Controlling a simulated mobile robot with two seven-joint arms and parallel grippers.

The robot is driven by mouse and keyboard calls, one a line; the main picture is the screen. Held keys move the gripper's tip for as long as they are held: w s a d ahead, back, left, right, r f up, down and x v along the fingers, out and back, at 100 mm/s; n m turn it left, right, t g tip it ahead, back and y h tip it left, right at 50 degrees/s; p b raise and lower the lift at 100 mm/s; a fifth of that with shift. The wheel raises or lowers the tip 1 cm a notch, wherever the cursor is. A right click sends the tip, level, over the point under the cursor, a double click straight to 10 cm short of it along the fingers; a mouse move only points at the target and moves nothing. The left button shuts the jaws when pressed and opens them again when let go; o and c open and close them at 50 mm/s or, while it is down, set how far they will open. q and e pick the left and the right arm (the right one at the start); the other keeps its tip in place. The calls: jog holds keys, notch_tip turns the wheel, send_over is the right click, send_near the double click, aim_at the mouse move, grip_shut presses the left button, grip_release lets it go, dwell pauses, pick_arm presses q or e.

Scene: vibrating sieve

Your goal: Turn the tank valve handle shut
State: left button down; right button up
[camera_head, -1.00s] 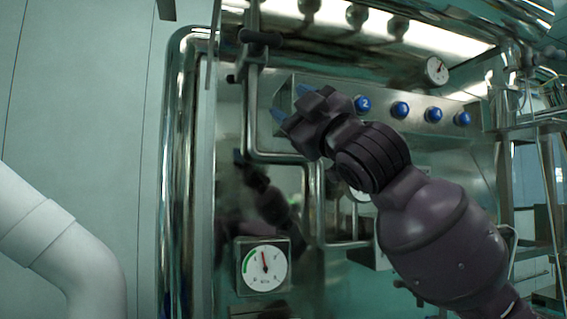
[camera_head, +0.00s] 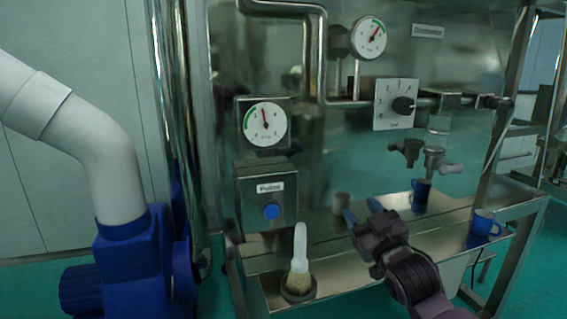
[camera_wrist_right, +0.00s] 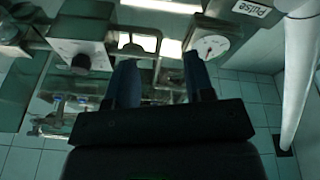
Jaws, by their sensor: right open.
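A white panel with a dark knob (camera_head: 403,105) is on the steel wall at the upper right. A pipe runs right from it to a dark handle (camera_head: 495,102). Below are grey tap-like handles, one at the left (camera_head: 410,148) and one at the right (camera_head: 448,167). Which of these is the tank valve handle I cannot tell. My right gripper (camera_head: 362,211) is open and empty, below and left of them, in front of the lower shelf. In the wrist view its fingers (camera_wrist_right: 162,62) stand apart with nothing between them. My left gripper is out of view.
Gauges (camera_head: 265,124) (camera_head: 369,38) and a Pulse box (camera_head: 270,195) are on the wall. A white pipe (camera_head: 90,150) enters a blue machine (camera_head: 130,265) at left.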

jog(key=s+d+f+m+g+h, duration=0.1)
jog(key=s+d+f, duration=0.15)
jog(key=f, duration=0.45)
jog(key=s+d+f+m+g+h, duration=0.1)
jog(key=s+d+f+h, duration=0.15)
jog(key=f, duration=0.35)
jog(key=s+d+f+m+g+h, duration=0.1)
jog(key=s+d+f+m+g, duration=0.1)
jog(key=s+f, duration=1)
jog(key=s+d+f+m+g+h, duration=0.2)
jog(key=s+d+f+g, duration=0.2)
jog(key=s+f, duration=0.9)
jog(key=shift+d, duration=0.15)
